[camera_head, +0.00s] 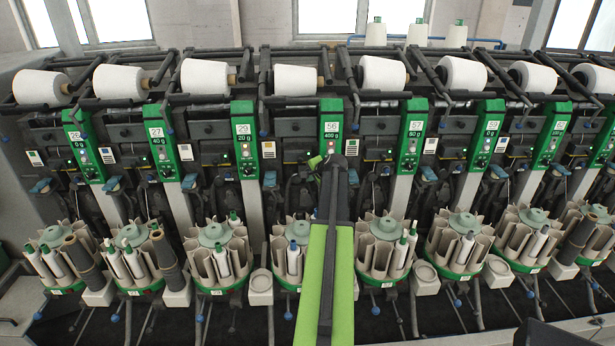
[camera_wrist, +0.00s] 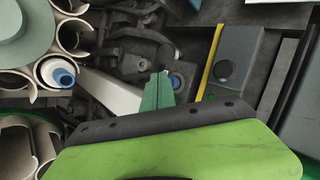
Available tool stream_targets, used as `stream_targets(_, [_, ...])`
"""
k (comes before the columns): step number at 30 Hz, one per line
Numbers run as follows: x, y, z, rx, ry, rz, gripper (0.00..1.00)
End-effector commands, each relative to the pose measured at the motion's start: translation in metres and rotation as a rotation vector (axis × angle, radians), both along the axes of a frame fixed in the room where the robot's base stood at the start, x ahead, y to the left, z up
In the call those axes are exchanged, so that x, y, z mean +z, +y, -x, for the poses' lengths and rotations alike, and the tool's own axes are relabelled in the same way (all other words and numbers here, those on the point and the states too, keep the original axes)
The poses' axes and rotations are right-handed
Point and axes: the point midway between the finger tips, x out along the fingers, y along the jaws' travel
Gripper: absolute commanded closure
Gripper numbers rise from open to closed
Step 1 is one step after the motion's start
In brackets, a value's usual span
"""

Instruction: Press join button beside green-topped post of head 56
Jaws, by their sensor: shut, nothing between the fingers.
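Head 56 has a green-topped post (camera_head: 330,125) with a white "56 / 400 g" label, near the middle of the head view. My arm covers its lower part. In the wrist view my gripper (camera_wrist: 162,78) is shut and empty, its green fingers together. A round blue button (camera_wrist: 177,82) shows on a grey part just right of the fingertips. It looks very close, but I cannot tell whether they touch. A dark round knob (camera_wrist: 224,70) sits on a dark grey box farther right, beyond a yellow strip. I cannot tell surely which one is the join button.
A carousel (camera_wrist: 22,25) of beige tube holders stands at the left of the wrist view, holding a blue-tipped tube (camera_wrist: 62,76). In the head view, neighbouring posts for 29 (camera_head: 244,135) and 57 (camera_head: 411,130) stand either side. White cones (camera_head: 204,77) line the top.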

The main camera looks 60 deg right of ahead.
Motion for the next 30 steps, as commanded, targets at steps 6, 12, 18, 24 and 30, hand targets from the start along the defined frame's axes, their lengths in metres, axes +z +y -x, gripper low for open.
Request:
stream_targets(6, [-0.0001,-0.0013,-0.0010,0.000,0.000,0.000,1.00])
stream_targets(12, [0.0000,-0.0033,-0.0025,0.000,0.000,0.000,1.00])
stream_targets(18, [-0.0001,-0.0052,-0.0040,0.000,0.000,0.000,1.00])
stream_targets(24, [0.0000,-0.0072,-0.0055,0.000,0.000,0.000,1.00])
stream_targets(30, [0.0000,-0.0074,-0.0057,0.000,0.000,0.000,1.00])
